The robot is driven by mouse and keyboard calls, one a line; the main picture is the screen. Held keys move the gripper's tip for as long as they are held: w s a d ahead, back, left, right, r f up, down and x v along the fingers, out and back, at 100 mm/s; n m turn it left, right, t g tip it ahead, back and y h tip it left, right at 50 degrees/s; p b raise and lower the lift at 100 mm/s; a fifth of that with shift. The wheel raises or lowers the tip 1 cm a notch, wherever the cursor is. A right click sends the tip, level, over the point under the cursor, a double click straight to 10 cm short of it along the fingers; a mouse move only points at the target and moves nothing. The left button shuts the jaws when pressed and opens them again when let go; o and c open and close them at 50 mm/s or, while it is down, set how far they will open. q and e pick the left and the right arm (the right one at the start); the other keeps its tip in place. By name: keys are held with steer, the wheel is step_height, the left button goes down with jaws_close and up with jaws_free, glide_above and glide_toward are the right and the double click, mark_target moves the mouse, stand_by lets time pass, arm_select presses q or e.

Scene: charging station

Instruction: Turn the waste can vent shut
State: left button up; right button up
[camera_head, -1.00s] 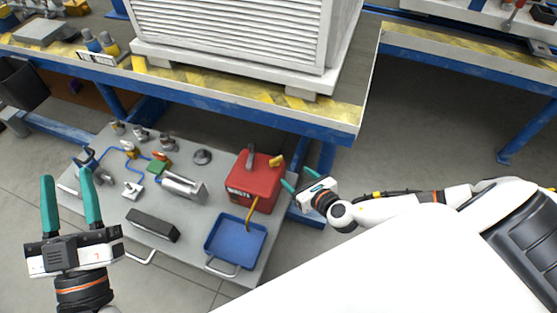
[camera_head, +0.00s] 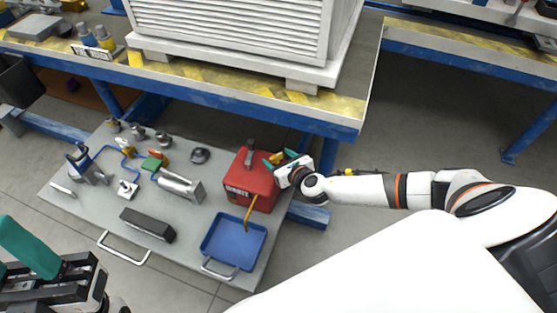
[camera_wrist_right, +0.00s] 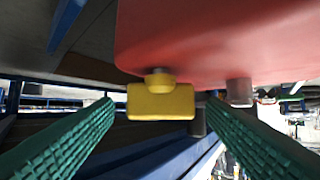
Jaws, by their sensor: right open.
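The red waste can (camera_head: 249,181) stands on the grey board, with a dark handle on top. Its yellow vent (camera_wrist_right: 160,101) shows in the right wrist view as a wide T-shaped knob on a short stem against the red can. In the head view the vent (camera_head: 277,158) sits at the can's upper right edge. My right gripper (camera_head: 274,160) is open there, its green fingers on either side of the vent in the wrist view (camera_wrist_right: 158,125), with gaps to both sides. My left gripper (camera_head: 25,250) is at the lower left, cut by the frame edge, away from the can.
A blue tray (camera_head: 234,243) stands in front of the can, with a yellow spout reaching into it. Several metal fittings and a black block (camera_head: 147,225) lie on the grey board (camera_head: 95,212). The blue workbench (camera_head: 220,97) overhangs behind the can.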

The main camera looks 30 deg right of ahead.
steer(key=shift+w, duration=0.2)
steer(key=shift+c, duration=0.2)
steer(key=c, duration=0.9)
steer(key=shift+c, duration=0.2)
